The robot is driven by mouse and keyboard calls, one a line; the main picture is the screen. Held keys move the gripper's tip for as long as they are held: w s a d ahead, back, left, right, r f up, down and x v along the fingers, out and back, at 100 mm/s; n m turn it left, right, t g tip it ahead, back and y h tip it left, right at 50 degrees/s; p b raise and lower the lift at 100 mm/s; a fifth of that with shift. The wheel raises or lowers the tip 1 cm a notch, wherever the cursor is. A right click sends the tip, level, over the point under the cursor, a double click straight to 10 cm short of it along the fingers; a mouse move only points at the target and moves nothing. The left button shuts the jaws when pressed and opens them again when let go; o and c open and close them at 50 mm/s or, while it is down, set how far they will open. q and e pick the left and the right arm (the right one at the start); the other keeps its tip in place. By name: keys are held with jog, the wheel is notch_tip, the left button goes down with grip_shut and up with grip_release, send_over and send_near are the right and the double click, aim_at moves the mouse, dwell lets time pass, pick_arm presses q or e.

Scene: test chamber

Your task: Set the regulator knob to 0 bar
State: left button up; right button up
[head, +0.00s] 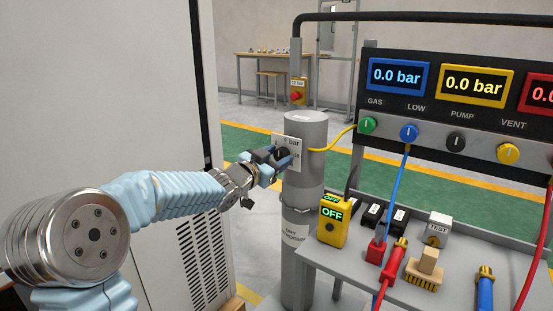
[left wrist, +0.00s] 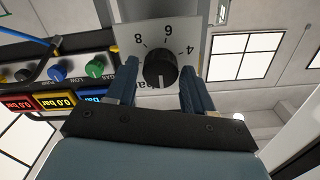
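The black regulator knob (left wrist: 160,70) sits on a pale dial plate (left wrist: 190,35), upside down in the left wrist view, with 8, 6 and 4 readable. Its white pointer line points down in that picture, toward the partly hidden "bar" lettering. In the head view the plate (head: 291,142) is on the grey cylinder (head: 305,185), and my gripper partly covers the knob. My left gripper (head: 279,158) is open, with one finger on each side of the knob; gaps show between fingers and knob in the left wrist view (left wrist: 158,92). My right gripper is out of view.
Right of the cylinder is a panel with 0.0 bar displays (head: 398,76) and coloured knobs. Below it a grey bench (head: 345,262) holds a yellow meter reading OFF (head: 332,222), plugs and cables. A yellow hose (head: 335,140) joins cylinder and panel. A large cabinet (head: 100,90) stands left.

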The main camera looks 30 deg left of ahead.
pick_arm(q)
jog(key=shift+o, duration=0.8)
jog(key=s+a, duration=0.1)
jog(key=s, duration=1.2)
jog(key=shift+s, duration=0.4)
